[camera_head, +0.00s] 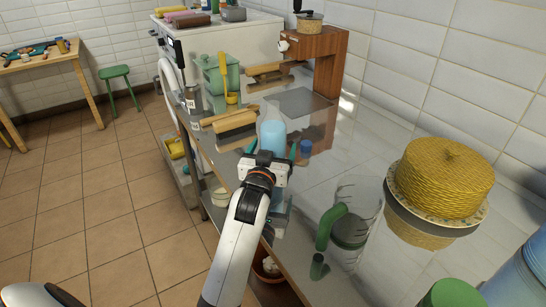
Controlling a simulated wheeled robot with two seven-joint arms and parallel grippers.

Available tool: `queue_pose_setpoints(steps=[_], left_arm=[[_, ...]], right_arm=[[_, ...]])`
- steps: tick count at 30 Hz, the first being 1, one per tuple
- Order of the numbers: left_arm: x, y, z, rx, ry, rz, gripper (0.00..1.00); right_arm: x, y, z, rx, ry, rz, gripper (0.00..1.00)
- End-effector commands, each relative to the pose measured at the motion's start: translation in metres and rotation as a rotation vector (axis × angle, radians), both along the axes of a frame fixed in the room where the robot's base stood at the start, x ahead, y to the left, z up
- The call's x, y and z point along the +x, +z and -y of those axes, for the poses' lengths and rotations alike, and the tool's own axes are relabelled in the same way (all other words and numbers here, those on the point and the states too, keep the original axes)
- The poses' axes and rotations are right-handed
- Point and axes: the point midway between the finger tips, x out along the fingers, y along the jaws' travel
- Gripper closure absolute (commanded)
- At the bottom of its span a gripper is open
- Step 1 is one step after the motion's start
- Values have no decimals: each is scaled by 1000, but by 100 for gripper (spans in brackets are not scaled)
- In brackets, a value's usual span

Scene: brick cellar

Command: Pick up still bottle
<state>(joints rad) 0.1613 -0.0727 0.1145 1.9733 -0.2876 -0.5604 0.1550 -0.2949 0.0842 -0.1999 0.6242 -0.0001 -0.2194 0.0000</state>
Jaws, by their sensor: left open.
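A clear bottle with pale blue liquid (272,131) stands upright on the shiny worktop; it looks like the still bottle. My left gripper (271,152) is open at the near side of the bottle, with its fingers apart. The bottle's lower part is hidden behind the gripper, so I cannot tell whether the fingers touch it. My right gripper is out of view.
A wooden brush-like block (230,124) lies left of the bottle, near a green container (216,75). A green curved handle (329,226) and a yellow woven basket (443,178) are nearer right.

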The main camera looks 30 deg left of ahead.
Motion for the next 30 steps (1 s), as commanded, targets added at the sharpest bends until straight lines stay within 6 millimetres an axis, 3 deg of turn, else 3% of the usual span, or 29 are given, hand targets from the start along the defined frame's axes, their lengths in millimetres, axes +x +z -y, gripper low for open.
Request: queue_pose_setpoints(steps=[4,12,24,30], left_arm=[[18,1,-5,0,1,1,17],[21,0,-6,0,1,0,17],[20,0,-5,0,0,0,80],[20,2,-5,0,0,5,83]], right_arm=[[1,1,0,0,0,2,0],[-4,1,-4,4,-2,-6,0],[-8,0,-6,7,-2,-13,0],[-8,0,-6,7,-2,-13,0]])
